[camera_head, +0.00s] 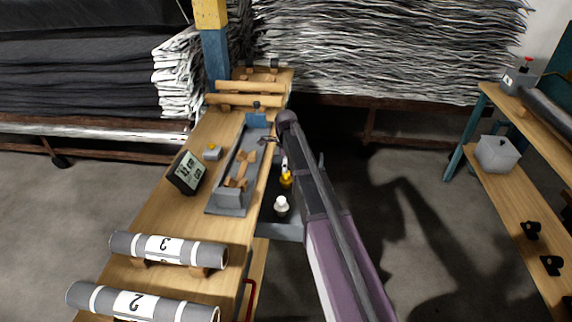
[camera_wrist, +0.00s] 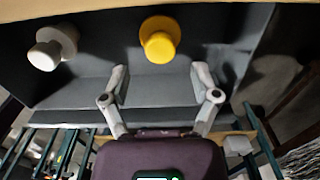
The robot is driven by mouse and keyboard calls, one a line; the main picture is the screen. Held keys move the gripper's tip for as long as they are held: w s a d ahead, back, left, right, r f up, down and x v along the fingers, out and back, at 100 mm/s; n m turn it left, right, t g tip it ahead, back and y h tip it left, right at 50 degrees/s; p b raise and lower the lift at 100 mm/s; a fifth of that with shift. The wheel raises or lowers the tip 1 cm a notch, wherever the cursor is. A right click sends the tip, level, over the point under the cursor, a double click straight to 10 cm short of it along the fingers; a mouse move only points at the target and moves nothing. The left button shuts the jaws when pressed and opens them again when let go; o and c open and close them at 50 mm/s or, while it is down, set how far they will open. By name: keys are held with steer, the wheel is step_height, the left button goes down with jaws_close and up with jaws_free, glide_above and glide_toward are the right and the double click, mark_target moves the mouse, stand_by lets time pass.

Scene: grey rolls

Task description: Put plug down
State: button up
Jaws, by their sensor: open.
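A yellow plug (camera_wrist: 160,39) with a round knob stands on a grey tray (camera_wrist: 60,97) in the wrist view. A white plug (camera_wrist: 53,48) stands to its left. In the head view the yellow plug (camera_head: 286,179) and the white plug (camera_head: 281,205) are beside the bench's right edge, on the grey tray (camera_head: 283,232). My gripper (camera_wrist: 160,74) is open and empty. Its two fingers are spread either side of the yellow plug's line, apparently apart from it. In the head view my arm hides most of the gripper.
A wooden bench (camera_head: 180,218) carries a grey fixture (camera_head: 228,200), a small display (camera_head: 186,172) and grey rolls marked 3 (camera_head: 168,249) and 2 (camera_head: 143,303). Shelves at the right hold a grey box (camera_head: 497,153). Floor between bench and shelves is clear.

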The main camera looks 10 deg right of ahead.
step_height(320, 180, up, 8)
steer(key=p, duration=0.7)
stand_by(0.7)
steer(key=s+n, duration=2.1)
steer(key=s, duration=0.8)
steer(key=shift+n, duration=0.3)
steer(key=shift+a, duration=0.1)
steer(key=c, duration=0.3)
steer(key=shift+s, duration=0.15)
